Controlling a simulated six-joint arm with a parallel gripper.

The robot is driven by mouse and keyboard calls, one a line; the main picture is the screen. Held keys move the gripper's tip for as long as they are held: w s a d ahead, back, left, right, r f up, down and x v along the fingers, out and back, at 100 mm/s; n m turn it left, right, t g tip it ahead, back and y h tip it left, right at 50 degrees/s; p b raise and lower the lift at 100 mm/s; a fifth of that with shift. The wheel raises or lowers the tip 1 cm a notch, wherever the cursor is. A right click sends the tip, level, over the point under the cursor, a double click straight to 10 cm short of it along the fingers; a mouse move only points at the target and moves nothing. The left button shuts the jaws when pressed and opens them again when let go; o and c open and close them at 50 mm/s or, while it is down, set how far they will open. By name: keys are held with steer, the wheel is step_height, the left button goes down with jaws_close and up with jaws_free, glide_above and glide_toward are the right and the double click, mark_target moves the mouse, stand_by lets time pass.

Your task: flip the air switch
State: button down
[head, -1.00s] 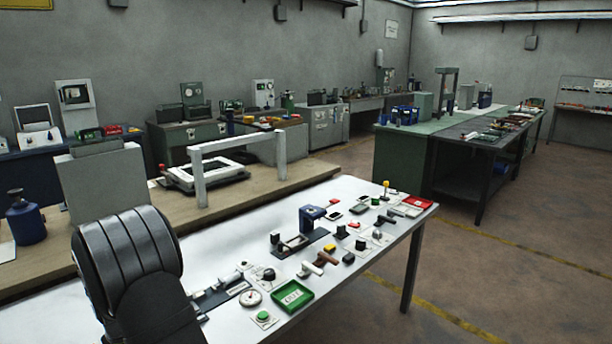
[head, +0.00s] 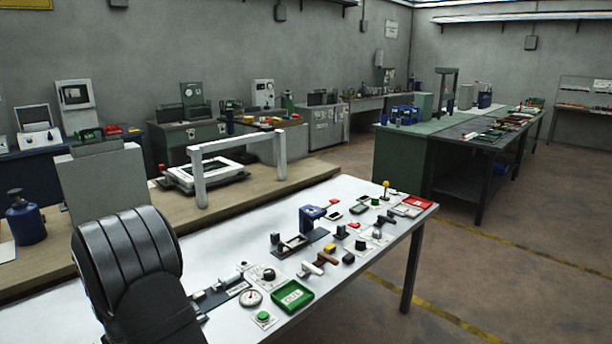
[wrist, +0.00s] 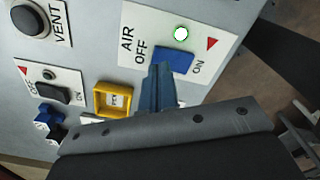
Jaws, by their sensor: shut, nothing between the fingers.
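The air switch (wrist: 174,61) is a blue rocker on a white plate (wrist: 140,27) marked AIR, OFF and ON, in the upper middle of the wrist view. A round light with a bright white face and green rim (wrist: 181,34) sits above the rocker, and a red triangle is near ON. My gripper (wrist: 158,72) is shut and empty. Its blue fingertips are at the OFF-side end of the rocker and cover part of it. I cannot tell whether they touch it. I cannot make out the air switch or my gripper in the head view.
In the wrist view, a black VENT button (wrist: 30,20), a small toggle plate (wrist: 50,80) and a yellow-framed part (wrist: 114,100) lie to the left. In the head view, a white table (head: 230,240) holds several small devices and a green tray (head: 292,295).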

steer(key=shift+f, duration=1.05)
stand_by(0.4)
steer(key=shift+r, duration=3.55)
steer(key=shift+f, duration=0.1)
step_height(320, 180, down, 7)
steer(key=shift+r, duration=0.1)
steer(key=shift+r, duration=0.1)
